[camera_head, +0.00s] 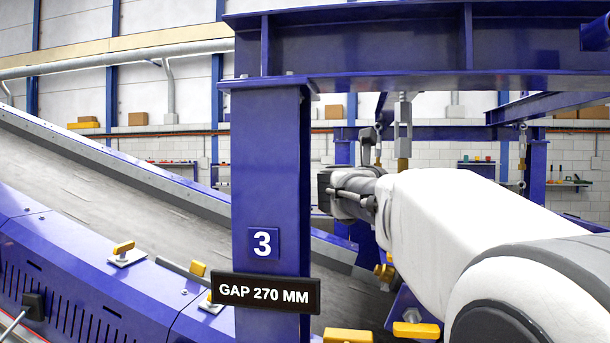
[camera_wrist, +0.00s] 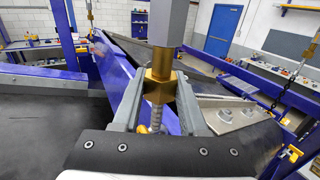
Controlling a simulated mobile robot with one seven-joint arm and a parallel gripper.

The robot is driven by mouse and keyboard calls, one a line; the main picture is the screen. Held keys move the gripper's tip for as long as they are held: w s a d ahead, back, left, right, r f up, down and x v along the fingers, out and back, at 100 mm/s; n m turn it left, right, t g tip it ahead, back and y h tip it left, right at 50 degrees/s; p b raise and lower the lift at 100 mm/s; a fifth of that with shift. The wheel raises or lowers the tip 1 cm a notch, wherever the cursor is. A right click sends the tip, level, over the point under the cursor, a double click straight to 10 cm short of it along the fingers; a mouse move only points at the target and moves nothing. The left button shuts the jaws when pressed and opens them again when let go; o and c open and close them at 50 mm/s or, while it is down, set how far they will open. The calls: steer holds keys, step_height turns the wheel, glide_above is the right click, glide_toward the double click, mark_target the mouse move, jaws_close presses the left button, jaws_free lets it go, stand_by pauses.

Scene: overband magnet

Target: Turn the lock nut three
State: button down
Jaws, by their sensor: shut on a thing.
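The brass lock nut (camera_wrist: 157,88) is in the middle of the wrist view, on a threaded rod (camera_wrist: 157,118) below a grey square bar (camera_wrist: 172,25). My gripper (camera_wrist: 158,82) has its two grey fingers on either side of the nut and is shut on it. In the head view, the dark gripper body (camera_head: 347,192) is just right of the blue post (camera_head: 268,180) marked 3. The fingertips and the held nut are hidden there, behind the post or my arm.
A sign (camera_head: 265,292) reading GAP 270 MM is on the post. A blue beam (camera_head: 400,85) runs above my arm. A sloping grey conveyor belt (camera_head: 110,195) is at left. A chain (camera_wrist: 287,75) hangs at right in the wrist view.

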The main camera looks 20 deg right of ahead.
steer(key=c, duration=0.8)
jaws_free()
steer(key=shift+r+m+g, duration=0.1)
steer(key=shift+m+g, duration=0.2)
steer(key=shift+g, duration=0.1)
steer(key=shift+c, duration=0.2)
steer(key=o, duration=0.5)
